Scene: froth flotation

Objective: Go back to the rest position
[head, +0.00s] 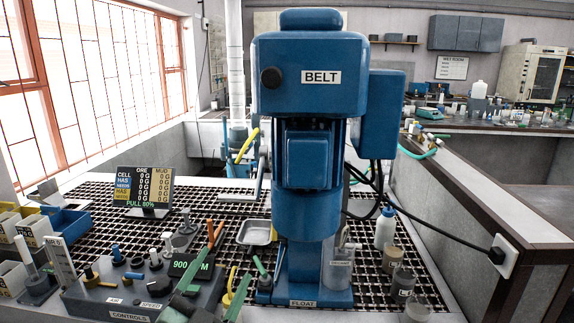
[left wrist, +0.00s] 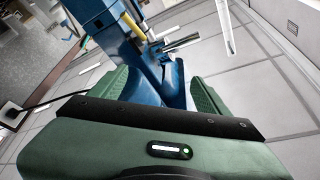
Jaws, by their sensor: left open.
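My left gripper (head: 233,258) is low in the head view, its green fingers pointing up between the control panel and the machine. In the left wrist view the left gripper (left wrist: 160,82) is open. Nothing is held between its fingers; the blue machine shows beyond them. The large blue flotation machine (head: 310,90), labelled BELT, stands upright on its FLOAT base (head: 305,300) to the right of the gripper. Its blue body also fills the middle of the wrist view (left wrist: 150,75). My right gripper is in neither view.
The control panel (head: 110,300) is left of the gripper. A metal tray (head: 257,232) lies on the grating behind it. A display (head: 143,192) stands further back. A white bottle (head: 385,228) and several jars stand right of the machine.

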